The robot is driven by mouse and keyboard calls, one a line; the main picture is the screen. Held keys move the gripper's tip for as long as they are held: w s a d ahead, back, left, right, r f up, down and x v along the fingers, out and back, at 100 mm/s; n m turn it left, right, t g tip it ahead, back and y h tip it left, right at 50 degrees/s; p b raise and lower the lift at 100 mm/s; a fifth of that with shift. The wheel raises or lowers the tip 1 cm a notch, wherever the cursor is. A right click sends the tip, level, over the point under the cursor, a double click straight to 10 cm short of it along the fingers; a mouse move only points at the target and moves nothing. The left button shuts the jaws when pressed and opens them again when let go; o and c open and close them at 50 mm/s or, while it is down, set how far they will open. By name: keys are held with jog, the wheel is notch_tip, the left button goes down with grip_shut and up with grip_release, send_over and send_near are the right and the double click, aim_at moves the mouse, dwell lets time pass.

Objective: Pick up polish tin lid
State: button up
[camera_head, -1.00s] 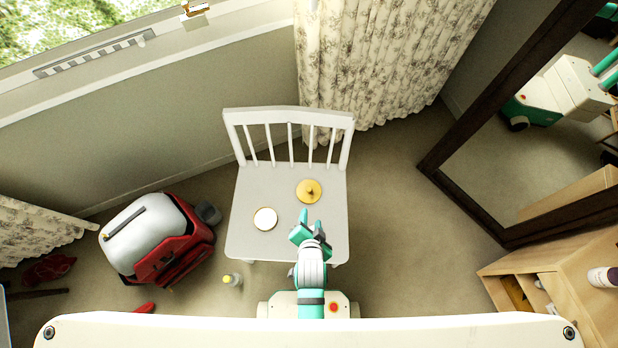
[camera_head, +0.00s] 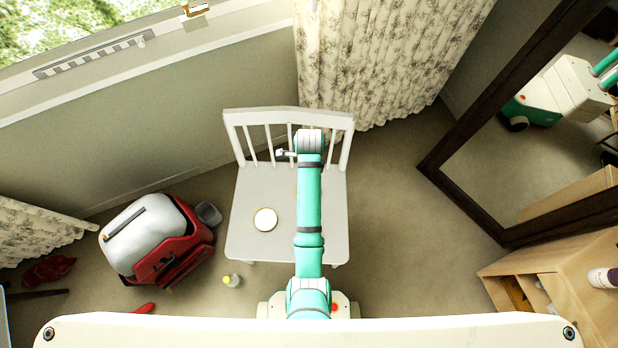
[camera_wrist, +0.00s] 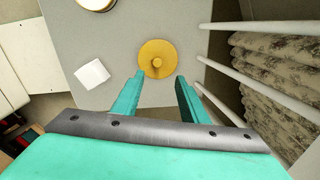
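The height between fingertips and lid is hard to tell. In the head view the gripper (camera_head: 285,153) is by the chair's backrest, mostly hidden by the wrist.
A pale disc with a gold rim (camera_head: 265,219) lies on the chair (camera_head: 250,190). A small white block (camera_wrist: 92,73) shows on the seat. The backrest slats (camera_wrist: 260,25) stand close beside the gripper. A red and white suitcase (camera_head: 150,235) and a small bottle (camera_head: 233,280) are on the floor.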

notch_tip(320, 180, down, 5)
jog(key=shift+s+f, duration=0.15)
jog(key=shift+f, duration=1.2)
jog(key=shift+s+f, duration=0.1)
jog(key=shift+f, duration=1.25)
grip_shut()
